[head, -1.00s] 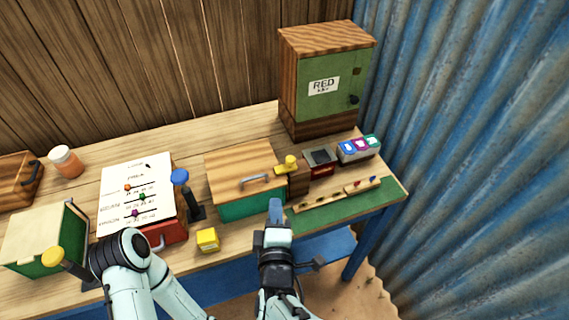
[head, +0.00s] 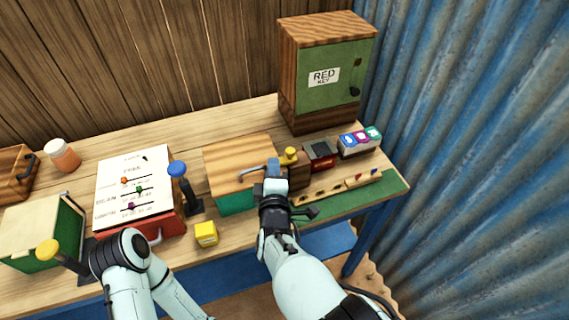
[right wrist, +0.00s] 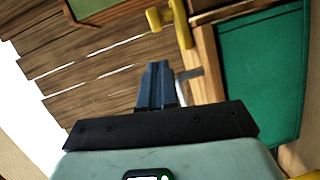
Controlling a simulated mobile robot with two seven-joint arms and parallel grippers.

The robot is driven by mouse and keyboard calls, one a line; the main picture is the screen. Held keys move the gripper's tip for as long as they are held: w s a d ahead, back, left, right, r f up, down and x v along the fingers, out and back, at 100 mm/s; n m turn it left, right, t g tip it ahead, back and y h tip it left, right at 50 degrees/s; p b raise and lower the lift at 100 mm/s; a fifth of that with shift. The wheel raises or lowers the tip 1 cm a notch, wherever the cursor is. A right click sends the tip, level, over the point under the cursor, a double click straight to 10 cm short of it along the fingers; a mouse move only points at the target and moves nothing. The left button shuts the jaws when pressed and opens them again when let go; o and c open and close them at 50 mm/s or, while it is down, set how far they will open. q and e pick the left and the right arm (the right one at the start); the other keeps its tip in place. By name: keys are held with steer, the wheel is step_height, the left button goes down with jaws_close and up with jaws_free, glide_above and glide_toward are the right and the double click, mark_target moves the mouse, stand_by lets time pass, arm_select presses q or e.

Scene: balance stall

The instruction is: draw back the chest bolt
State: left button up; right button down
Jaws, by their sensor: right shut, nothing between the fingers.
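The chest has a plank lid (head: 235,158) and a green front (head: 234,202), with a metal handle on the lid. The yellow bolt knob (head: 290,155) stands at the chest's right end on a brown block; in the right wrist view yellow bolt parts (right wrist: 180,22) show at the top, beyond my fingertips. My right gripper (head: 274,168) is shut and empty, over the chest's front right edge, just left of and below the knob; its blue fingers (right wrist: 155,85) are together in the right wrist view. I cannot tell whether they touch the chest. My left arm shows, but not its gripper.
A green cabinet labelled RED KEY (head: 325,78) stands behind. Coloured buttons (head: 360,138) and a green mat (head: 345,196) lie to the right. A yellow cube (head: 206,233), a blue-knobbed lever (head: 178,170) and a slider board (head: 132,190) are to the left.

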mark_target(285, 163)
arm_select(q)
steer(key=shift+s+f, duration=0.1)
steer(key=shift+f, duration=0.25)
arm_select(e)
steer(key=shift+w+d+f, duration=0.15)
steer(key=shift+w+d, duration=0.45)
steer(key=shift+d, duration=0.1)
steer(key=shift+w+d+f, duration=0.15)
steer(key=shift+w+d, duration=0.45)
steer(key=shift+d, duration=0.05)
arm_select(q)
steer(key=shift+r, duration=0.2)
arm_select(e)
steer(key=d, duration=0.2)
steer(key=w+d, duration=0.1)
steer(key=d, duration=0.1)
arm_select(q)
steer(key=shift+w+r+p, duration=0.2)
steer(key=shift+r+p, duration=0.15)
steer(key=shift+r, duration=0.05)
arm_select(e)
steer(key=s+r, duration=0.1)
steer(key=s, duration=1.2)
steer(key=shift+s+r, duration=0.15)
steer(key=shift+r, duration=0.15)
